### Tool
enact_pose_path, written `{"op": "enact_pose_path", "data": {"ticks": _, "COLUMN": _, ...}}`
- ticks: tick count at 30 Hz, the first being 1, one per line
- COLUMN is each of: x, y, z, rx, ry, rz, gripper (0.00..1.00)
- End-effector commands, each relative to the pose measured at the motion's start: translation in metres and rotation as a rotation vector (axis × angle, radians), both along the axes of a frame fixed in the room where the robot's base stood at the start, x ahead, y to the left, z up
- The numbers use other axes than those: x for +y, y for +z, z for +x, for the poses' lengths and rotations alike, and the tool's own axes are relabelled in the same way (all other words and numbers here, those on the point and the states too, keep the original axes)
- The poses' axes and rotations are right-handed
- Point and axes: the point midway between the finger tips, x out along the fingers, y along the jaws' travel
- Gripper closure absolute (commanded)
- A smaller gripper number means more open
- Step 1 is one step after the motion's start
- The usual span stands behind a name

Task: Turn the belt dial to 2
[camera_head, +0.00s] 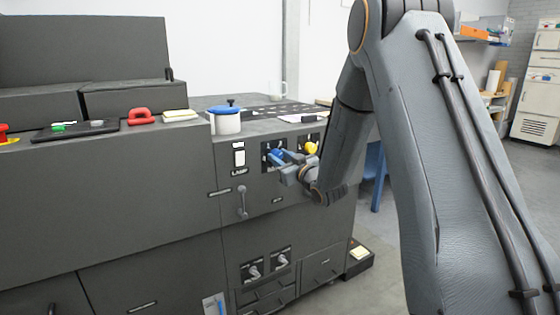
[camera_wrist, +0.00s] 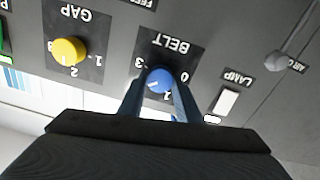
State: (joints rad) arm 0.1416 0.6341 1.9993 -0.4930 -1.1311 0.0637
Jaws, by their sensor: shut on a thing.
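The belt dial (camera_wrist: 158,80) is a round blue knob on a black plate lettered BELT, which appears upside down in the wrist view. The numerals 3, 0 and 1 show around it; the 2 is not clearly visible, and a finger covers part of the plate. A white mark on the knob points to the lower left in that view, between the 3 and the 1. My gripper (camera_wrist: 160,92) is shut on the dial, one blue finger on each side. In the head view my gripper (camera_head: 282,158) reaches the panel from the right and largely hides the dial.
A yellow GAP dial (camera_wrist: 69,51) sits beside the belt dial. A white LAMP switch (camera_wrist: 227,101) is on its other side, with a grey lever (camera_head: 242,202) below. A white pot (camera_head: 226,122) and a red handle (camera_head: 141,116) stand on the machine top.

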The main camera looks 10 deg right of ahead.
Motion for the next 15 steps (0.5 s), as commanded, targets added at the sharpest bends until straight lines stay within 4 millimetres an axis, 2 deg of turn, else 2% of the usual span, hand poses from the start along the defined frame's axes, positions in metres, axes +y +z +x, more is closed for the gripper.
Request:
{"op": "enact_pose_path", "data": {"ticks": 6, "x": 0.0007, "y": -0.0005, "z": 0.0001, "rx": -0.05, "ry": 0.001, "rz": -0.15, "gripper": 0.92}}
{"op": "enact_pose_path", "data": {"ticks": 15, "x": 0.001, "y": -0.0002, "z": 0.0, "rx": -0.09, "ry": 0.001, "rz": -0.272, "gripper": 0.92}}
